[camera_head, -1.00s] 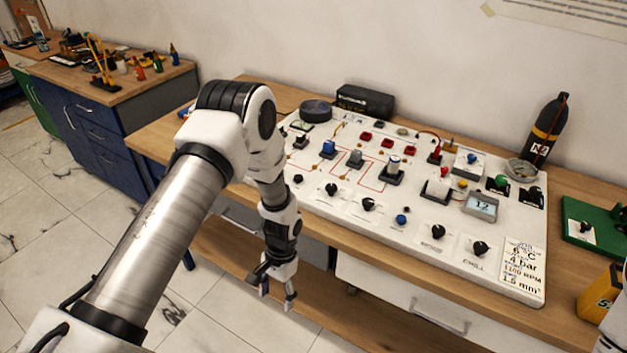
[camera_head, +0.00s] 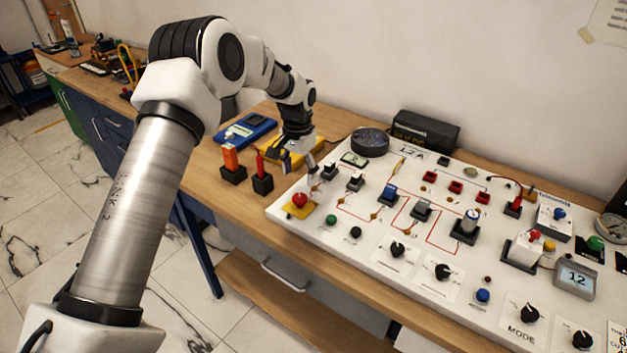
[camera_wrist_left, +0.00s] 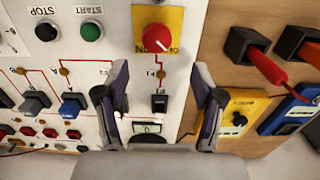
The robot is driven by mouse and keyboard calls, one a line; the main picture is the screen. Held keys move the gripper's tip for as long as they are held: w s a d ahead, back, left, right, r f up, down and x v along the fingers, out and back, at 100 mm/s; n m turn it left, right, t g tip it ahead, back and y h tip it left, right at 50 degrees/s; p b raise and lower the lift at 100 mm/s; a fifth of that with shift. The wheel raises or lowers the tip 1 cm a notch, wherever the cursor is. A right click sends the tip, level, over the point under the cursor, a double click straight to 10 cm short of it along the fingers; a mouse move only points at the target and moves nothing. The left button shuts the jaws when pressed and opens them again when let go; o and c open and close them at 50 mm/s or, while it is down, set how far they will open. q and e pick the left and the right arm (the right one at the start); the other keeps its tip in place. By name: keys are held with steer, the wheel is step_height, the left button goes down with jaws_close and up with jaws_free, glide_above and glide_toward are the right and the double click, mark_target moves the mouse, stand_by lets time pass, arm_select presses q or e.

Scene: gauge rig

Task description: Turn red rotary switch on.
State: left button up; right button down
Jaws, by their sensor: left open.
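The red rotary switch (camera_head: 299,199) is a round red knob on a yellow plate at the left front corner of the white panel. In the left wrist view the red knob (camera_wrist_left: 158,38) sits at the top centre, with a light pointer mark on it and partly hidden lettering below. My left gripper (camera_head: 302,168) hangs above the panel's left edge, just behind the knob in the head view. In the wrist view its open fingers (camera_wrist_left: 163,88) are spread and empty, with the knob beyond the fingertips and apart from them. My right gripper is out of view.
The white panel (camera_head: 375,252) holds several other switches and knobs. A black toggle (camera_wrist_left: 159,103) lies between the fingers in the wrist view. Black holders with an orange-handled tool (camera_head: 231,158) and a red tool (camera_head: 261,168) stand left of the panel, near blue and yellow meters.

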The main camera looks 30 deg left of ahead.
mark_target(300, 197)
arm_select(q)
steer(key=shift+f, duration=0.2)
steer(key=f, duration=0.1)
steer(key=s+f+p, duration=0.1)
steer(key=f, duration=0.1)
steer(key=shift+s+d+f, duration=0.1)
steer(key=shift+s+d, duration=0.2)
steer(key=shift+d, duration=0.05)
steer(key=f, duration=0.1)
steer(key=f+p, duration=0.1)
steer(key=f, duration=0.1)
steer(key=shift+w+a, duration=0.15)
steer(key=shift+w, duration=0.2)
steer(key=shift+w+f, duration=0.15)
steer(key=shift+f, duration=0.15)
steer(key=shift+r, duration=0.15)
steer(key=shift+s+r, duration=0.15)
steer(key=shift+s, duration=0.1)
steer(key=c, duration=1.1)
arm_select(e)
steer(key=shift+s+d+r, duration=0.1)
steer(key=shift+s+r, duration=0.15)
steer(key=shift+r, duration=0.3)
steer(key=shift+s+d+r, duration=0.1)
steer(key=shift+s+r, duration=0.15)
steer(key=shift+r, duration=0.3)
